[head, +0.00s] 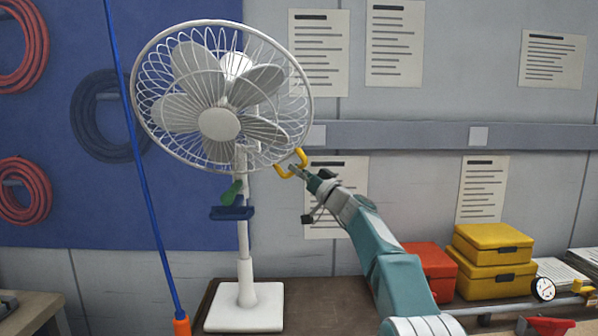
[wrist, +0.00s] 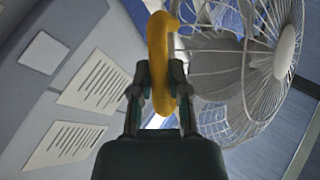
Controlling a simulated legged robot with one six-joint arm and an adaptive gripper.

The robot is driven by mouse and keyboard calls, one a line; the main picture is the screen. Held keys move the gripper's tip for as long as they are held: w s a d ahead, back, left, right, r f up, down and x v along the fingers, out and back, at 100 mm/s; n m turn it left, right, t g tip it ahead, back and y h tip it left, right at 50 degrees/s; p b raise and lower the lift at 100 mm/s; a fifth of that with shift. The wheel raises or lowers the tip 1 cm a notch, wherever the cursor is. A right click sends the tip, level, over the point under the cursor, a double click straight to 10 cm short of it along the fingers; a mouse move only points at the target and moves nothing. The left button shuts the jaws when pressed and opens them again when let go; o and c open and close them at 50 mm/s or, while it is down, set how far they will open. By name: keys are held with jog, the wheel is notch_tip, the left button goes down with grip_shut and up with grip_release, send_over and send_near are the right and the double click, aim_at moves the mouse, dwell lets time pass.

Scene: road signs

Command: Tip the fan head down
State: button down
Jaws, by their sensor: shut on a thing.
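The white pedestal fan (head: 221,98) stands upright on a dark table, its round wire cage facing the front and a little left. A yellow handle (head: 291,163) sits at the cage's lower right edge. My gripper (head: 298,169) reaches up from the lower right and is shut on this handle. In the wrist view the yellow handle (wrist: 160,62) rises between the two fingers of my gripper (wrist: 160,88), with the fan cage (wrist: 240,70) to its right. The fan's pole (head: 243,230) carries a dark blue bracket with a green piece. The fingers partly hide the handle's lower part.
Red (head: 430,268) and yellow boxes (head: 493,255) and a round gauge (head: 543,289) are at right. A grey rail (head: 400,135) and paper sheets line the wall behind.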

jog(key=shift+a, duration=0.2)
jog(key=c, duration=0.6)
grip_release()
jog(key=shift+f, duration=0.1)
jog(key=shift+a, duration=0.15)
jog(key=shift+s+d+f, duration=0.1)
jog(key=shift+s+d, duration=0.1)
jog(key=shift+d, duration=0.25)
jog(key=v, duration=1.1)
jog(key=shift+a+f, duration=0.1)
jog(key=shift+a, duration=0.05)
